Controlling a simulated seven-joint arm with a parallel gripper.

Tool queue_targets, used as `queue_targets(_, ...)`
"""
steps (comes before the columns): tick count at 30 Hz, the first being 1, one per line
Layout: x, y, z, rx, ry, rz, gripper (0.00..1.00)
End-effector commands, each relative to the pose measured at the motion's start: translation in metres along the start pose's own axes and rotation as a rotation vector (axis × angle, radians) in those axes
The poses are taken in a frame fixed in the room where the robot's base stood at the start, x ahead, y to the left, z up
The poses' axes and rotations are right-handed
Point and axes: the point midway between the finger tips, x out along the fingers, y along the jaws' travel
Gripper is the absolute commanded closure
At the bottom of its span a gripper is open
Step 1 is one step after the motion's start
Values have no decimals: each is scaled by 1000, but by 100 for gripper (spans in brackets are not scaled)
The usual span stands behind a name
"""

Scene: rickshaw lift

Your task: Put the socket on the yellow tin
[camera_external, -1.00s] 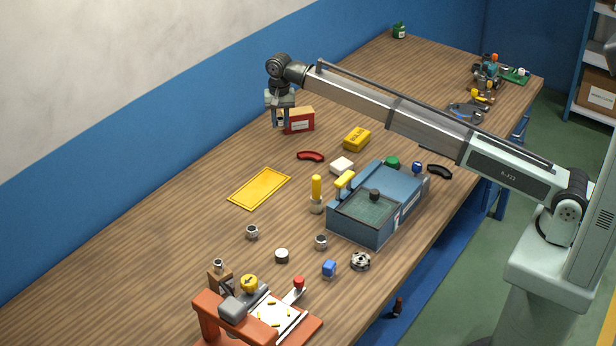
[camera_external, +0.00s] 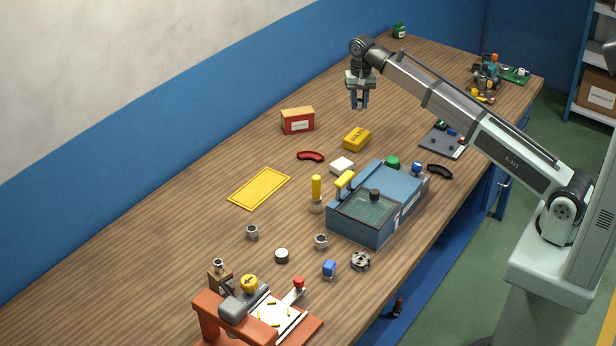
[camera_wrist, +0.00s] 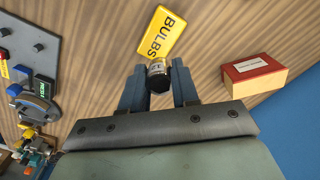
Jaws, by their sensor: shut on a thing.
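My gripper (camera_external: 359,104) is above the table, behind the yellow tin (camera_external: 356,139) in the external view. In the wrist view my gripper (camera_wrist: 158,84) is shut on the socket (camera_wrist: 158,72), a small silver cylinder with a dark end, held between the two blue-grey fingers. The socket cannot be made out in the external view. The yellow tin, marked "BULBS", lies flat on the table; in the wrist view the yellow tin (camera_wrist: 165,32) shows just beyond the socket, partly covered by it. The socket is held above the table, apart from the tin as far as the external view shows.
A red-and-tan box (camera_external: 298,121) stands left of the tin. A grey panel (camera_external: 443,142) is to the right. The wood around the tin is mostly clear.

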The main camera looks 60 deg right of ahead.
Motion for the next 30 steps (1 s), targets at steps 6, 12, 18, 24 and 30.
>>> queue_targets(6, 8, 0, 0, -51, -1, 0, 100)
queue_targets(12, 37, 0, 0, -52, -2, 1, 100)
queue_targets(18, 62, 0, 0, -51, -1, 1, 100)
queue_targets(24, 78, 0, 0, -51, -1, 0, 100)
queue_targets(30, 99, 0, 0, -51, 0, 0, 100)
